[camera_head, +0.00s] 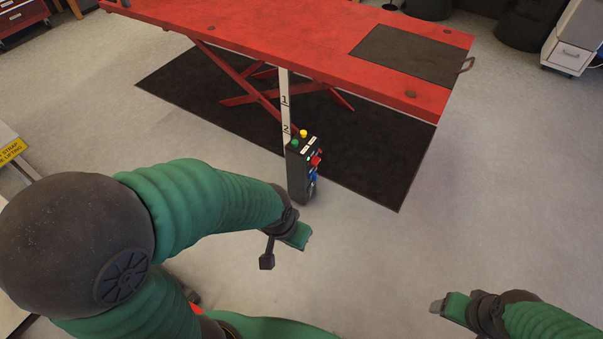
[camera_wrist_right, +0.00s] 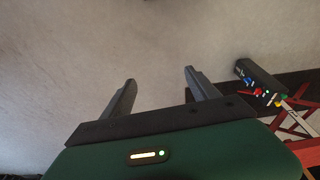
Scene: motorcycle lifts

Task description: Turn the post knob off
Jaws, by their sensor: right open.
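A dark control post (camera_head: 299,178) stands on the floor in front of the red lift. It has a green and a yellow button on top, a red knob (camera_head: 316,160) on its right side, and a blue part below that. My left gripper (camera_head: 302,238) is just below the post in the head view, apart from it; its fingers are too unclear to read. My right gripper (camera_head: 437,306) is at the lower right, well away from the post. In the right wrist view its two fingers (camera_wrist_right: 159,77) are spread and empty, with the post (camera_wrist_right: 262,77) to their right.
The red lift table (camera_head: 300,40) stands over a black mat (camera_head: 400,165). A white strip marked 1 and 2 (camera_head: 285,105) rises behind the post. A white drawer cabinet (camera_head: 567,57) is at the upper right. The floor between my arms is clear.

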